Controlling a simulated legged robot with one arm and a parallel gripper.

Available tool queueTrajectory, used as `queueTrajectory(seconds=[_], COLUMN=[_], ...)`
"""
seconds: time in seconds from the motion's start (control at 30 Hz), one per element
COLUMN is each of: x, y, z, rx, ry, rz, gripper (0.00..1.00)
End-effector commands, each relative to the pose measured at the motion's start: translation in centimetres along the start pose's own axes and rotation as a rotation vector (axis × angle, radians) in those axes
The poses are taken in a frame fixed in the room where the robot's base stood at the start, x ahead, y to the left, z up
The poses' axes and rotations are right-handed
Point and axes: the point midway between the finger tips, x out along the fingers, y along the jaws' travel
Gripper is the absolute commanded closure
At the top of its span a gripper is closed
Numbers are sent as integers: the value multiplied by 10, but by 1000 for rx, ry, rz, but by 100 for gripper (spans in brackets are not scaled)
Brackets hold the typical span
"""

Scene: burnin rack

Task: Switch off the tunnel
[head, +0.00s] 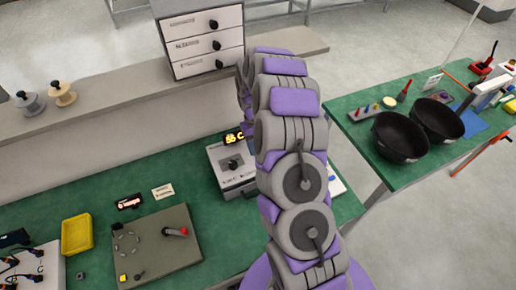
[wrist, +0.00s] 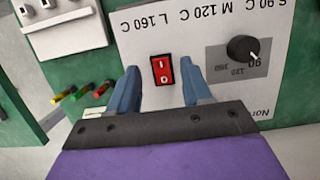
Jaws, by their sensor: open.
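The tunnel's pale panel (wrist: 205,20) fills much of the wrist view, with temperature lettering along its top. A red rocker switch (wrist: 162,71) marked I and O sits on it. I cannot tell which side is pressed in. A black dial knob (wrist: 242,49) is to its right, by 90, 120 and 160 marks. My gripper (wrist: 160,86) is open and empty, its blue fingers on either side of the switch, apparently not touching it. In the head view, the grey box with a knob (head: 230,168) looks like the tunnel, partly hidden by my arm; my gripper is hidden there.
A lit display (head: 234,138) stands behind the box. A grey board with a red-handled lever (head: 155,248) and a yellow tray (head: 76,235) lie left on the green bench. White drawers (head: 203,42) stand behind. Black pans (head: 400,137) sit on the right table.

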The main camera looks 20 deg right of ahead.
Motion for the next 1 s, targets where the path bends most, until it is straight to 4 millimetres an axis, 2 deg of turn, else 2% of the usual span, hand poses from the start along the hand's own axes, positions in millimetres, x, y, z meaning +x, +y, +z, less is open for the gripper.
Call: queueTrajectory(seconds=[0.03,0.07,0.37,1.0], x=[-11,-14,-5,11], y=[0,0,-7,-26], z=[2,4,38,130], rx=[1,0,0,0], ry=[3,2,-1,-2], rz=[0,0,-1,0], gripper=[51,51,51,51])
